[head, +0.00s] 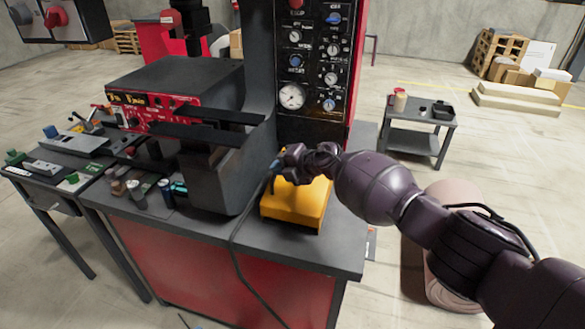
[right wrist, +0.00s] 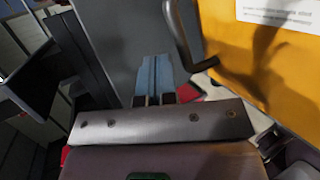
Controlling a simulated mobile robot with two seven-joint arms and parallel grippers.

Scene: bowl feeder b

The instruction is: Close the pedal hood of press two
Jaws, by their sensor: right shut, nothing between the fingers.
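The yellow pedal hood (head: 292,206) sits on the grey bench top, to the right of the press base. Its yellow surface, with a white printed label, fills the upper right of the right wrist view (right wrist: 285,62). My right gripper (head: 275,168) is at the hood's back left top edge, its arm reaching across from the right. The blue fingers are together and empty in the right wrist view (right wrist: 153,75), just left of the hood. A dark bent bar (right wrist: 180,38) lies between them and the hood. My arm hides part of the hood; I cannot tell how far it is open.
The dark press (head: 215,150) stands left of the hood, with a control panel (head: 312,60) behind. A black cable (head: 236,262) hangs over the bench front (head: 180,232). Small parts lie at the bench's left. A grey cart (head: 415,135) stands at the back right.

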